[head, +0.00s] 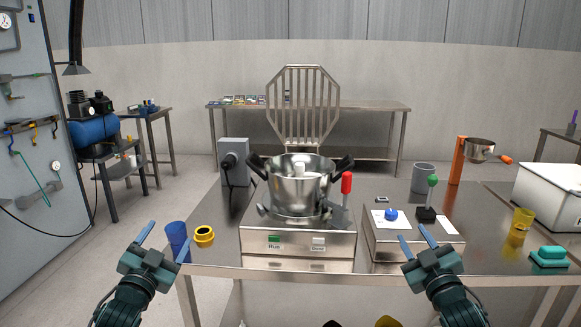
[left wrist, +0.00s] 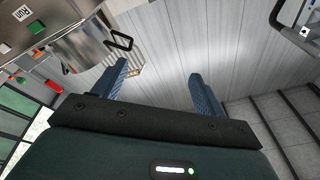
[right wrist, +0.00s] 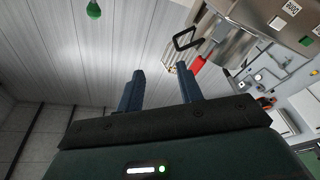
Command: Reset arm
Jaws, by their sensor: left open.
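My left gripper (head: 163,243) is open and empty in front of the table's left front corner, near a blue cup. Its two blue fingers stand apart in the left wrist view (left wrist: 156,92). My right gripper (head: 417,240) is open and empty in front of the table's front edge, below the control box. Its fingers are also apart in the right wrist view (right wrist: 159,92). Between the grippers, a steel machine (head: 298,243) with a green Run button carries a steel pot (head: 299,184) with black handles. A red-handled lever (head: 346,184) stands at its right.
The blue cup (head: 177,240) and a yellow ring (head: 204,235) are at the table's left front. A control box (head: 400,252) with a blue knob and a green-topped joystick (head: 430,200) is at right. A yellow cup (head: 521,222), teal block (head: 549,256) and white box (head: 551,195) stand farther right.

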